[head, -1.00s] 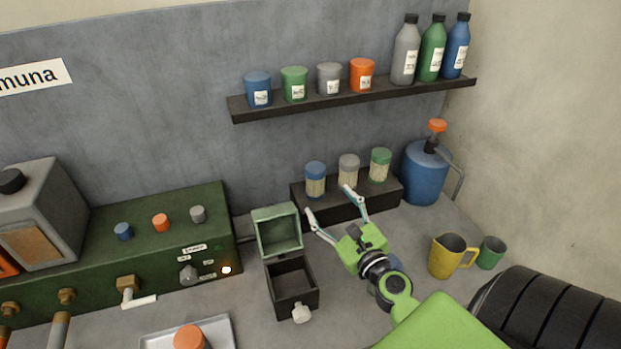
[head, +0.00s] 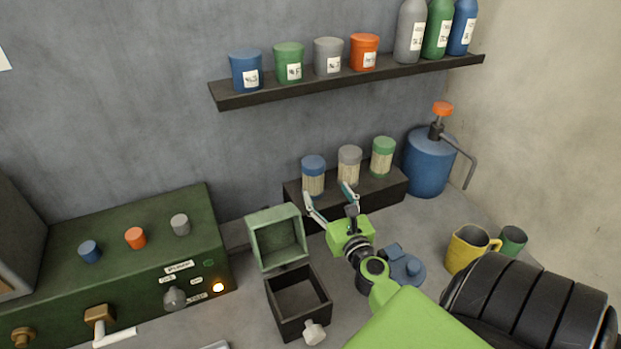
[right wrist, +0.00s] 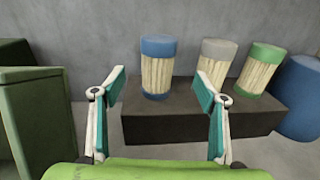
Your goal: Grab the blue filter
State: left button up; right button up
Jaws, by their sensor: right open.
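The blue filter (head: 313,176), a pale pleated cylinder with a blue cap, stands upright on a dark block (head: 375,192) against the back wall. It is the leftmost of three filters. In the right wrist view the blue filter (right wrist: 157,68) stands ahead, between the lines of the two fingers and nearer the left one. My right gripper (head: 329,203) is open and empty, in front of the block and apart from the filter. Its fingers also show in the right wrist view (right wrist: 162,95). My left gripper is not in view.
A grey filter (head: 349,166) and a green filter (head: 382,157) stand to the right on the same block. An open-lidded box (head: 302,318) stands at front left. A shelf (head: 350,84) with jars and bottles hangs above. A blue canister (head: 428,165) stands right of the block.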

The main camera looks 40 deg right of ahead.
aim_at(319, 177)
jog(key=x, duration=0.4)
jog(key=shift+w+d+r, duration=0.15)
jog(key=shift+w+d, duration=0.05)
jog(key=shift+w, duration=0.05)
jog(key=x, duration=0.6)
jog(key=shift+w+a+f, duration=0.15)
jog(key=shift+w+f, duration=0.1)
jog(key=shift+w, duration=0.05)
jog(key=shift+s+r, duration=0.1)
jog(key=c, duration=1.4)
